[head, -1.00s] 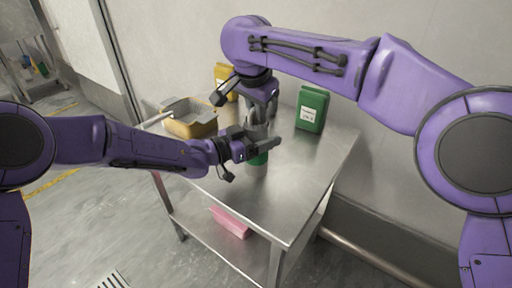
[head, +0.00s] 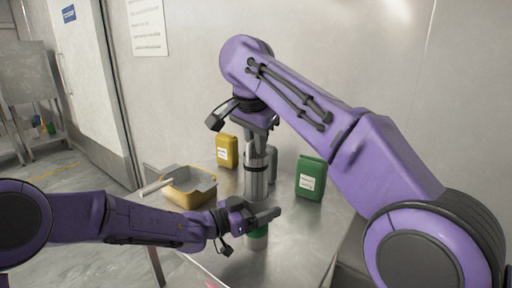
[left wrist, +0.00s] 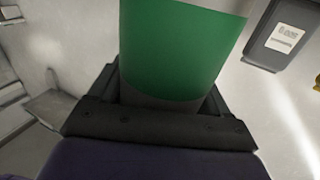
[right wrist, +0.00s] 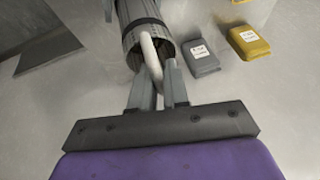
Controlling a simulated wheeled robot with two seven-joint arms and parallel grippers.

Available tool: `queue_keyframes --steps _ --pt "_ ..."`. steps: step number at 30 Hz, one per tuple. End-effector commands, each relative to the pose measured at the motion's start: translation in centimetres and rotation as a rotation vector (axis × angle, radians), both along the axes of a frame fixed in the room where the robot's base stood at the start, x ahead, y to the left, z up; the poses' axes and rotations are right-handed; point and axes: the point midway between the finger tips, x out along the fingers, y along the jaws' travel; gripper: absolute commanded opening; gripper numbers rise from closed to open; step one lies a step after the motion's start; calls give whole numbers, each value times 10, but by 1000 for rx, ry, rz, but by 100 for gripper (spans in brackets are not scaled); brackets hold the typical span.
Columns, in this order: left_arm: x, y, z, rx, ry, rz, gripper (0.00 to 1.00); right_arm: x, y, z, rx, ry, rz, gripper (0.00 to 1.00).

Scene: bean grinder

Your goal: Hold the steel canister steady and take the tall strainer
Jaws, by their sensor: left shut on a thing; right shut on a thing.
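The steel canister (head: 257,241) stands on the steel table and has a green band, which fills the middle of the left wrist view (left wrist: 180,45). My left gripper (head: 262,215) is shut around it from the left. The tall strainer (head: 256,182) is a ribbed steel cylinder with a dark band, upright above the canister. My right gripper (head: 258,134) is above it, shut on its pale curved handle (right wrist: 150,52). The strainer's open top also shows in the right wrist view (right wrist: 130,14).
A yellow tray (head: 207,194) with a pale rod (head: 155,187) is at the left of the table (head: 300,225). A yellow packet (head: 227,151), a grey packet (right wrist: 196,58) and a green packet (head: 311,178) stand near the wall. The table's right side is bare.

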Motion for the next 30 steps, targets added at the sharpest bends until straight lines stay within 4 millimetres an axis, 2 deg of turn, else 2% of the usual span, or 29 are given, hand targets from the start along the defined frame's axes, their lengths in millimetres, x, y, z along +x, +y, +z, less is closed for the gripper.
queue_keyframes --steps 2,3,5,14,17,24,30 --pt "0 0 -1 1 1 0 38 0 0 0 0 -1 0 0" --pt "0 0 -1 1 1 0 81 0 0 0 0 -1 0 0" --pt "0 0 0 1 1 0 100 0 0 0 1 -1 0 0" --pt "-3 5 0 1 1 1 100 0 0 0 1 -1 0 0" --pt "-12 21 1 0 1 3 100 0 0 0 1 -1 0 0" --pt "-44 74 1 -2 1 3 100 0 0 0 1 -1 0 0" --pt "-60 99 0 -1 1 1 100 0 0 0 1 -1 0 0"
